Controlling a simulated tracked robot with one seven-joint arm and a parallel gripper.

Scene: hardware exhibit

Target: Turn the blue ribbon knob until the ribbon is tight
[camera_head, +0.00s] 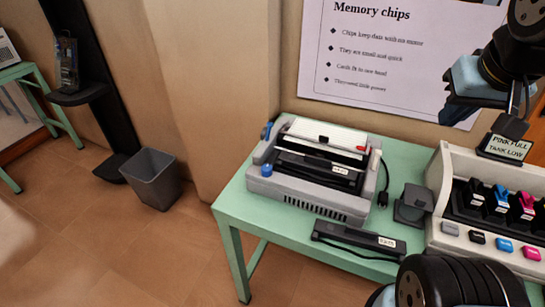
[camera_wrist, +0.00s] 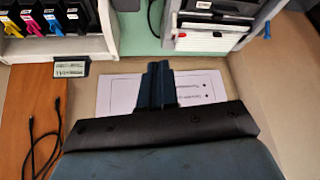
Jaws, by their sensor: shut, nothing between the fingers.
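A grey printer (camera_head: 315,160) stands on the green table with a black ribbon cartridge (camera_head: 318,168) lying in its open top. A round blue knob (camera_head: 266,170) is at its front left corner, and a smaller blue part (camera_head: 267,131) is on its left side. Which of them is the ribbon knob, and whether the ribbon is tight, I cannot tell. My gripper (camera_head: 453,116) is at the upper right, in front of the poster and well away from the printer. In the wrist view my gripper's fingers (camera_wrist: 158,85) are together and empty; the printer (camera_wrist: 220,42) is at the upper right.
A second black cartridge (camera_head: 360,238) lies on the green table (camera_head: 228,212) in front of the printer. A white ink unit (camera_head: 445,200) stands to the right, with a small sign (camera_head: 508,148) above. A dark grey box (camera_head: 412,205) and cable sit between. A bin (camera_head: 153,180) is on the floor.

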